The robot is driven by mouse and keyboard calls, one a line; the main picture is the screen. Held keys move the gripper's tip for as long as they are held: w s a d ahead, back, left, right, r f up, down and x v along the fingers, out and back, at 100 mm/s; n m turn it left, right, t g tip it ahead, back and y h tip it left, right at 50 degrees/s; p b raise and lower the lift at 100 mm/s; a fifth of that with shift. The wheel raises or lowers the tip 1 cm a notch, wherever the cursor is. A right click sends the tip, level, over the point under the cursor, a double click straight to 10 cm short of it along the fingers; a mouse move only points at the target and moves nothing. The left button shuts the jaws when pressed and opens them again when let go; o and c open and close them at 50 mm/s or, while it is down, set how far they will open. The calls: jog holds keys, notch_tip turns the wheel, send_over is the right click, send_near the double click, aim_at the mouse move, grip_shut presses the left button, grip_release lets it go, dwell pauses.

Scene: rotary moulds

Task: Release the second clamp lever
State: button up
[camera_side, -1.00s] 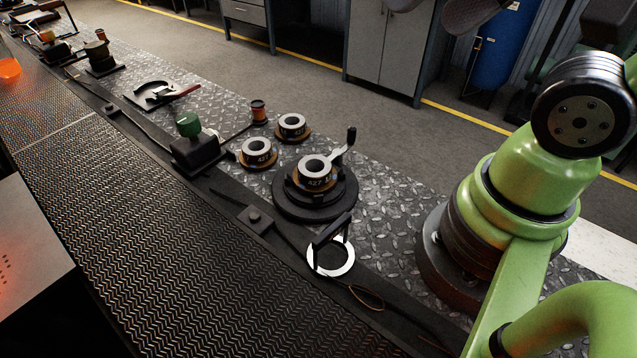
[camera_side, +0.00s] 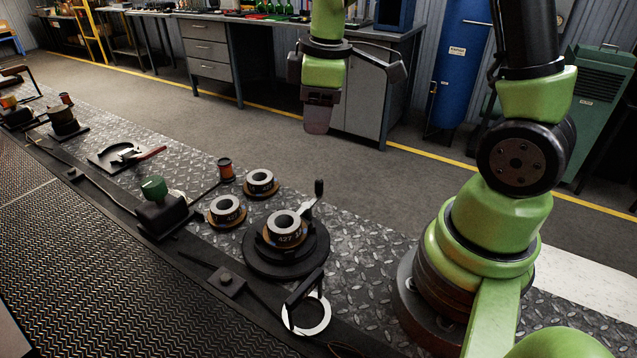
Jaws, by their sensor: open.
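A round black mould base (camera_side: 262,262) stands on the diamond-plate bench, with a pale metal ring part marked 427 (camera_side: 284,224) seated in its middle. A lever with an upright black knob (camera_side: 319,188) sticks out at its back right. A second black handle (camera_side: 304,288) slants over a flat white ring (camera_side: 320,318) at its front right. I cannot tell which one the task calls the second clamp lever. My gripper (camera_side: 317,122) is open and empty, pointing down, high above the bench and behind the mould in the picture. It touches nothing; its fingers overlap in this view.
Two more ring parts (camera_side: 226,207) (camera_side: 260,180) and a copper-coloured spool (camera_side: 226,170) stand behind and left of the mould. A green-knobbed black block (camera_side: 163,214) and a red-handled clamp (camera_side: 127,154) are farther left. Bare plate lies to the mould's right.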

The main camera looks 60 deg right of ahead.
aim_at(319, 183)
jog(key=f+n, duration=0.1)
jog(key=f, duration=0.1)
jog(key=d+f+n+g, duration=0.1)
jog(key=f, duration=0.1)
jog(key=w+d+f, duration=0.1)
jog(key=f, duration=0.1)
jog(key=shift+d+n+g, duration=0.15)
jog(key=shift+n+g, duration=0.15)
jog(key=shift+n, duration=0.1)
notch_tip(319, 183, down, 10)
jog(key=shift+r, duration=0.1)
grip_shut()
